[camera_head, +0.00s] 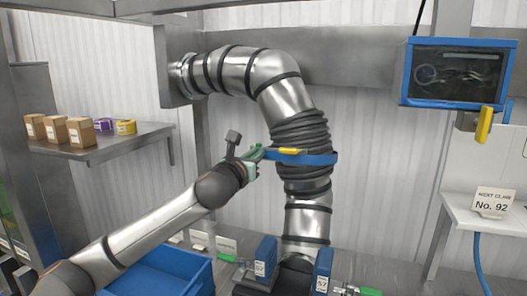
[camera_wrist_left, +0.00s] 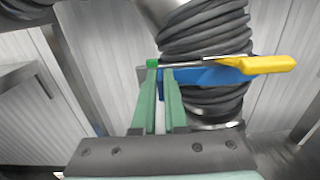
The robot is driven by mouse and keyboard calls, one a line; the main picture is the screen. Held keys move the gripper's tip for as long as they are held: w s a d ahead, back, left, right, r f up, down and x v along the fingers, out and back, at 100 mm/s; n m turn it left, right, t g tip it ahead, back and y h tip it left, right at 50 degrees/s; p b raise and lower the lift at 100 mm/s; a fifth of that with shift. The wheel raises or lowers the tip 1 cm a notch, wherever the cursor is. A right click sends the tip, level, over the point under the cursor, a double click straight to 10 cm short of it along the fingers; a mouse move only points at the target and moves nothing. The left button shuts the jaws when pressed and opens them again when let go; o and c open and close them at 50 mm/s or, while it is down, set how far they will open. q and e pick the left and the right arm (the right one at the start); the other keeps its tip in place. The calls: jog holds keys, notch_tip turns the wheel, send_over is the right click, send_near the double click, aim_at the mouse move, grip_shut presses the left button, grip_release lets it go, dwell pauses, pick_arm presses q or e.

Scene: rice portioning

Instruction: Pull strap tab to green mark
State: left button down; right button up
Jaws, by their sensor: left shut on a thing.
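The strap also shows in the left wrist view (camera_wrist_left: 224,76), with a yellow lever (camera_wrist_left: 270,64) sticking out to the right. The yellow lever shows in the head view (camera_head: 290,151). My left gripper (camera_head: 262,153), with pale green fingers, is at the strap's left end, shut on the strap tab, which the fingers mostly hide. A small bright green mark (camera_wrist_left: 152,63) shows at the left fingertip. My right gripper is not in view.
A blue bin (camera_head: 160,272) and blue blocks (camera_head: 265,258) stand below. A shelf (camera_head: 115,143) at left holds several cartons. A blue-framed screen (camera_head: 457,75) hangs at upper right, above a white counter with a "No. 92" sign (camera_head: 492,202). Open space lies left of the sleeve.

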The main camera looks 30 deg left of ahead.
pick_arm(q)
jog(key=shift+s+a, duration=0.15)
jog(key=shift+a, duration=0.4)
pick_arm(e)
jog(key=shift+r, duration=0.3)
pick_arm(q)
jog(key=c, duration=1)
grip_release()
jog(key=shift+o, duration=0.2)
jog(key=shift+d, duration=0.1)
jog(key=b+v, duration=0.3)
jog(key=v, duration=0.9)
jog(key=shift+s, duration=0.25)
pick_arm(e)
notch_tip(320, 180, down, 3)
pick_arm(q)
jog(key=shift+d, duration=0.1)
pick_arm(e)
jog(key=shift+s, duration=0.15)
